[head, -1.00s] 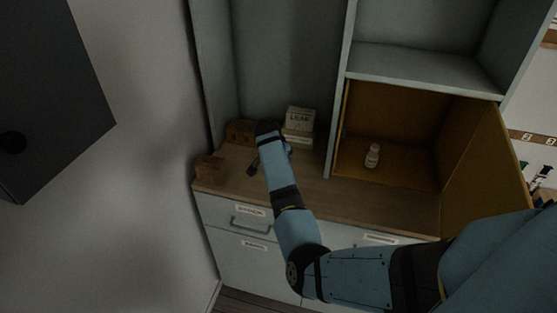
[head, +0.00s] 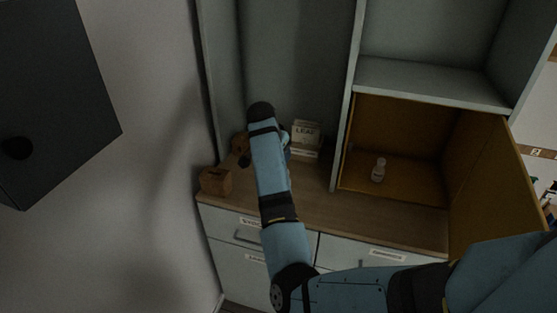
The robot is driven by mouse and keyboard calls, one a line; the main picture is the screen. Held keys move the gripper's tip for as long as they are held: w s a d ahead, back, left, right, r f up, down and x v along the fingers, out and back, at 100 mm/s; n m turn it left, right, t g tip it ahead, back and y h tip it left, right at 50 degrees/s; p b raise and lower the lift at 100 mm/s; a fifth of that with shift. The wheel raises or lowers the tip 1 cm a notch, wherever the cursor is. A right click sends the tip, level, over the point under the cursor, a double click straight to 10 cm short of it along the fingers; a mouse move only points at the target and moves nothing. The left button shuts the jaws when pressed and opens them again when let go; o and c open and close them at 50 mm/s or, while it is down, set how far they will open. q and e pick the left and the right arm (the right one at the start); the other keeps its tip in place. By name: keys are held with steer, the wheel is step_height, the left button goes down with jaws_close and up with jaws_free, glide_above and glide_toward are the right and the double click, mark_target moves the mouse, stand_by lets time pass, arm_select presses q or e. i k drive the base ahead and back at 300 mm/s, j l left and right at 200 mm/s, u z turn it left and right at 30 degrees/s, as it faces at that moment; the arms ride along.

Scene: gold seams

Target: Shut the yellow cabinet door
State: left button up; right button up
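The yellow cabinet door (head: 484,178) stands wide open at the right edge of the yellow-lined compartment (head: 398,124), swung out toward me. Its lower part is hidden behind my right arm. A small white bottle (head: 378,170) stands upright inside the compartment. My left gripper is not in view.
Open grey shelving (head: 432,80) sits above the compartment. On the wooden counter (head: 400,220) are a brown box (head: 215,181), another brown object by my wrist and a white labelled box (head: 306,135). A dark cabinet (head: 50,100) hangs at the left. Drawers are below.

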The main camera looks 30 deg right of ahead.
mark_target(499, 200)
steer(key=k, duration=1)
